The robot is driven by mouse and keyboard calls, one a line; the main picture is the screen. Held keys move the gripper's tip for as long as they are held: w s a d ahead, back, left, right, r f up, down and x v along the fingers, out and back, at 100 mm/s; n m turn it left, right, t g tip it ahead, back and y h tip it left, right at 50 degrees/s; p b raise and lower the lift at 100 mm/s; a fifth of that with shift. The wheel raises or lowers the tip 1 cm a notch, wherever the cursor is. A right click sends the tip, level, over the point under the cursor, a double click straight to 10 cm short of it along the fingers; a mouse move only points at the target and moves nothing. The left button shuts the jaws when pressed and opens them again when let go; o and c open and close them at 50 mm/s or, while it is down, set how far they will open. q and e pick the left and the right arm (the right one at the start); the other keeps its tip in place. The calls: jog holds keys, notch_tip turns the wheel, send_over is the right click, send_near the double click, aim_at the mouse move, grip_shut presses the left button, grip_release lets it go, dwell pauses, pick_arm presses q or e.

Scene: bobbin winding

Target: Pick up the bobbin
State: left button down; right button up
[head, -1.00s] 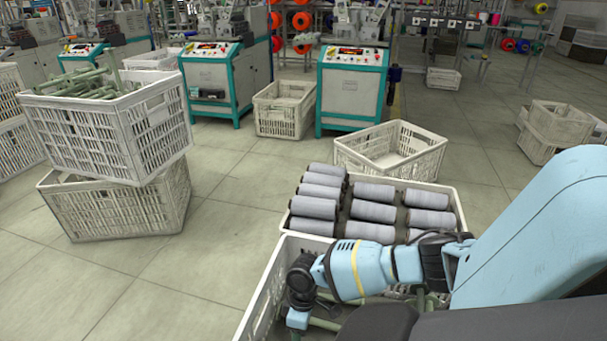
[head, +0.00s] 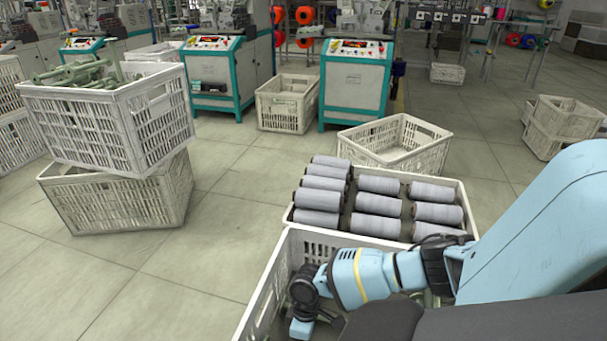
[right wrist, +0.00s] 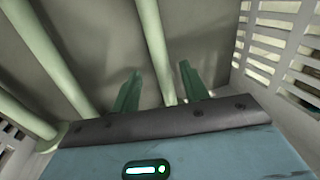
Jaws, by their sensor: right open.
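In the right wrist view, my right gripper (right wrist: 160,68) is open inside a white crate. A pale green bobbin (right wrist: 153,45) runs lengthwise between its two fingers, with a gap visible on each side. Two more pale green bobbins (right wrist: 73,55) (right wrist: 28,75) lie to the left on the crate floor. In the head view my blue right arm reaches from the right into the near white crate (head: 262,290). The fingers do not show there, and the arm hides most of the crate's contents. My left gripper is not in view.
A crate of grey wound bobbins (head: 377,207) stands just behind the near crate. An empty crate (head: 425,157) is beyond it. Stacked crates (head: 120,195) at left hold green bobbins (head: 85,73). Teal machines (head: 353,85) stand at the back.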

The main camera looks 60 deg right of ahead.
jog(key=b+x, duration=0.1)
jog(key=x, duration=0.2)
jog(key=shift+a+f, duration=0.15)
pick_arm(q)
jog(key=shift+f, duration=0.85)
pick_arm(e)
grip_shut()
